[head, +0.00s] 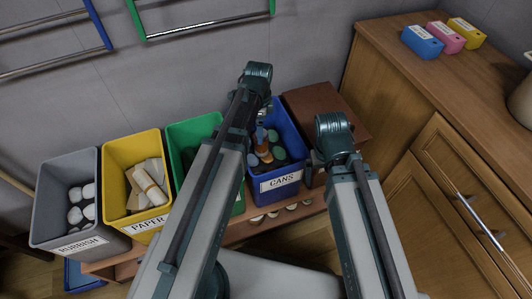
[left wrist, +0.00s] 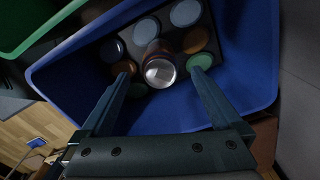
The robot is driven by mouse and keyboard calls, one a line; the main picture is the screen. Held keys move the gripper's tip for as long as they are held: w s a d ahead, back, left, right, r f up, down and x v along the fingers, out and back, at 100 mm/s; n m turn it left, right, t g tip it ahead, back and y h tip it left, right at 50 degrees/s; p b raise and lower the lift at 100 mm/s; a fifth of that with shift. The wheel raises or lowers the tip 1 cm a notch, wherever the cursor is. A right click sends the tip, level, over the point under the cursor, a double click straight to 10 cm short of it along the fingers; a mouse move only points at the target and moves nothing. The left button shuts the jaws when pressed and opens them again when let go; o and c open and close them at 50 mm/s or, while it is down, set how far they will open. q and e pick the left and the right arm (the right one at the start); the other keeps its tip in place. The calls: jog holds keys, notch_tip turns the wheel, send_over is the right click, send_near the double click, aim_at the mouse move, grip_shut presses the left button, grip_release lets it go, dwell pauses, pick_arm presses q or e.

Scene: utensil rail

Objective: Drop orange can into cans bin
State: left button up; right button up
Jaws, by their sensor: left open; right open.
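The blue cans bin (head: 280,182), labelled CANS, stands at the right end of the bin row. An orange can (head: 263,143) shows inside it; in the left wrist view a dark brownish-orange can (left wrist: 158,68) with a silver end rises among several round can tops. My left gripper (left wrist: 160,74) is over the bin, its open fingers on either side of this can with gaps visible. In the head view my left arm hides part of that gripper. My right gripper (head: 315,168) is open and empty, just right of the bin; its fingertips are hard to make out.
Left of the cans bin stand a green bin (head: 192,127), a yellow PAPER bin (head: 150,222) and a grey RUBBISH bin (head: 62,236). A wooden cabinet (head: 400,95) on the right carries three small coloured boxes. A brown box (head: 318,103) lies behind my right arm.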

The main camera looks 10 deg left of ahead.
pick_arm(q)
jog(key=shift+r, duration=0.1)
notch_tip(320, 180, up, 14)
jog(key=p, duration=1.3)
jog(key=shift+f+p, duration=0.2)
jog(key=shift+p, duration=0.2)
jog(key=shift+f, duration=0.15)
notch_tip(320, 180, down, 13)
jog(key=b, duration=1.3)
jog(key=shift+f, duration=0.1)
notch_tip(320, 180, up, 14)
jog(key=p, duration=1.3)
notch_tip(320, 180, down, 15)
jog(key=b, duration=1.4)
notch_tip(320, 180, up, 11)
jog(key=p, duration=1)
jog(key=shift+s+f, duration=0.2)
